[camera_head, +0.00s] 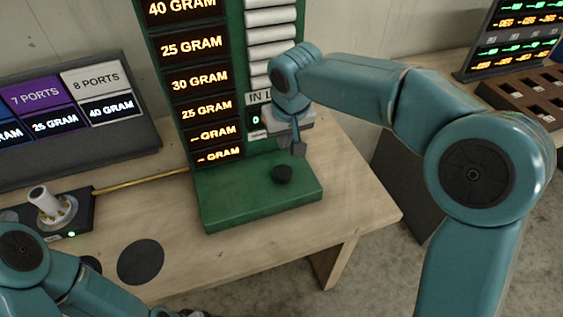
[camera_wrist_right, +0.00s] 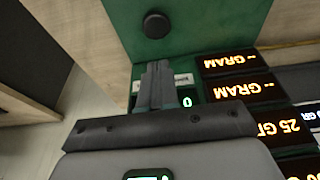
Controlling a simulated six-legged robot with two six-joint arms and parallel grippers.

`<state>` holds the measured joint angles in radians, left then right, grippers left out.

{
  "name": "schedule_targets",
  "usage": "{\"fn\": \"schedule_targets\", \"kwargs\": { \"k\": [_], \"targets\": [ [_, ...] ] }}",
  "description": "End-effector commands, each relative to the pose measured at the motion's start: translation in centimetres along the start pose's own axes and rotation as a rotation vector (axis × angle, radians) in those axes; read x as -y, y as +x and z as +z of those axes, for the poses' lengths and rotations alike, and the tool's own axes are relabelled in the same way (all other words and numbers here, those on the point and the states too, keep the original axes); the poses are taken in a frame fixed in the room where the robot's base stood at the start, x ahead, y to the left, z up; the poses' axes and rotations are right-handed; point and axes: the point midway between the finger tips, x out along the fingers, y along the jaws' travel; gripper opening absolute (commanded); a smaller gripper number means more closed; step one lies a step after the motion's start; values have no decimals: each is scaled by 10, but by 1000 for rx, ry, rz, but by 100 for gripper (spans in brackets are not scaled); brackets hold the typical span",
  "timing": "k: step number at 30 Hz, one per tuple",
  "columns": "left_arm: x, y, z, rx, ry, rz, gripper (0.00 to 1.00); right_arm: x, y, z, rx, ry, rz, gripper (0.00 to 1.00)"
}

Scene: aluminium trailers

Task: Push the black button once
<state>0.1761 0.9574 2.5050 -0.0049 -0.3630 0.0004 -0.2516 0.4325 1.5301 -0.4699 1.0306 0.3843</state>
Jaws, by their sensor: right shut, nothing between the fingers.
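The black button (camera_head: 282,173) is a small round knob on top of the flat green base (camera_head: 250,215) of the display stand. In the right wrist view the black button (camera_wrist_right: 156,25) shows at the top, on the green surface. My right gripper (camera_head: 299,149) is shut and empty, its fingers pointing down, just behind and slightly right of the button. In the right wrist view the closed fingertips (camera_wrist_right: 158,66) are apart from the button. My left arm enters at the lower left, and its gripper is not visible.
The green stand carries lit gram displays (camera_head: 200,78) and a column of white cylinders (camera_head: 270,35). A black box with a white knob (camera_head: 47,203) stands at left, joined to the stand by a yellow rod (camera_head: 140,181). The wooden tabletop (camera_head: 350,190) is bare right of the base.

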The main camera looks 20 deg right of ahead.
Motion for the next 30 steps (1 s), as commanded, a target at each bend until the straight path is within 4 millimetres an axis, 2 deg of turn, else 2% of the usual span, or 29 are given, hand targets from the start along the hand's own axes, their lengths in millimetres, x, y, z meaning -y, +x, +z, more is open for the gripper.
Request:
{"fn": "schedule_targets", "kwargs": {
  "k": [1, 9, 15, 21, 30],
  "targets": [
    [0, 0, 0, 0, 0, 0, 76, 0, 13, 1, 7, 0, 2, 0],
    [-1, -2, 0, 0, 0, 0, 76, 0, 71, -1, 6, 1, 0, 0],
    [-1, -3, 0, 0, 0, 0, 76, 0, 100, 6, 4, 0, -1, 0],
    [-1, -4, 0, 0, 0, 0, 76, -1, 112, 9, 2, 0, -1, 0],
    [-1, -4, 0, 0, 0, 0, 76, -1, 112, 9, 1, 0, -1, 0]
  ]
}}
